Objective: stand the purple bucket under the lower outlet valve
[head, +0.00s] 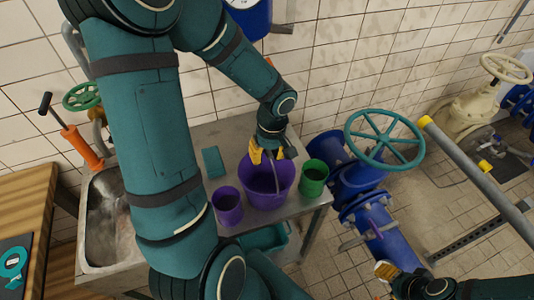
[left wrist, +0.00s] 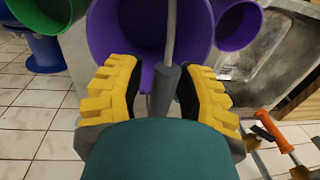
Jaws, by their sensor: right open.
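The large purple bucket (head: 258,197) stands upright on the grey metal bench, between a smaller purple bucket and a green one. My left gripper (head: 272,154) is above its mouth. A blue pipe with valves (head: 372,205) and a teal handwheel stands right of the bench; I cannot tell which part is the lower outlet. My right gripper (head: 388,272) is open near the pipe's lower part, partly cut off.
The smaller purple bucket (head: 227,205) and green bucket (head: 314,178) flank the large one closely. A teal crate (head: 265,240) is below the bench. A sink (head: 103,225) lies left. A grey bar (head: 480,180) crosses at right. Tiled floor shows around the pipe.

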